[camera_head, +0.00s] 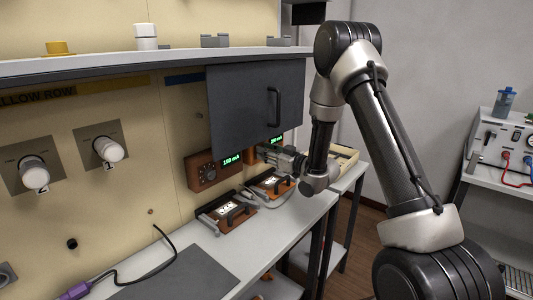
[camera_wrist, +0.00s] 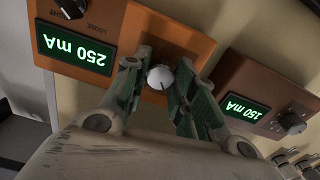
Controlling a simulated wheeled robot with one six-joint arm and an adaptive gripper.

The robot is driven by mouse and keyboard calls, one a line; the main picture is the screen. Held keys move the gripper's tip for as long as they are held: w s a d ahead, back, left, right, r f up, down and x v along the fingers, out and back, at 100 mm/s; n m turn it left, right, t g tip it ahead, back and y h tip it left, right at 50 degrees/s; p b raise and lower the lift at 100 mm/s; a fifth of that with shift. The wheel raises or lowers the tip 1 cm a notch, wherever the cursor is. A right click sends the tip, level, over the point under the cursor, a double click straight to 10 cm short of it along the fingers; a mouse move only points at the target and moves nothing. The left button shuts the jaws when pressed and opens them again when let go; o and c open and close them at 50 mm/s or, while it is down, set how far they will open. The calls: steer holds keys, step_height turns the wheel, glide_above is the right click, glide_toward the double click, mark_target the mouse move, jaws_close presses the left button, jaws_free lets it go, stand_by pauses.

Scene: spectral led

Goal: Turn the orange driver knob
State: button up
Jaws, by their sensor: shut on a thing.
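The orange driver (camera_wrist: 185,38) is a wall-mounted box, seen upside down in the wrist view, with a green display (camera_wrist: 75,47) reading 250 mA. Its pale round knob (camera_wrist: 160,77) sits between my fingertips. My gripper (camera_wrist: 159,70) is shut on that knob, with a green finger on each side. In the head view my gripper (camera_head: 264,151) reaches the wall box from the right, below the dark cabinet door. There the arm and door hide most of the orange driver, and only part of its green display (camera_head: 276,140) shows.
A dark door (camera_head: 250,110) with a handle hangs close above my gripper. Two fixtures (camera_head: 226,214) (camera_head: 271,184) sit on the bench below.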

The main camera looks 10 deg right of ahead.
steer(key=o, duration=1)
steer(key=shift+o, duration=0.2)
steer(key=shift+s+d, duration=0.1)
steer(key=v, duration=1.1)
steer(key=shift+s+d, duration=0.2)
steer(key=shift+s, duration=0.15)
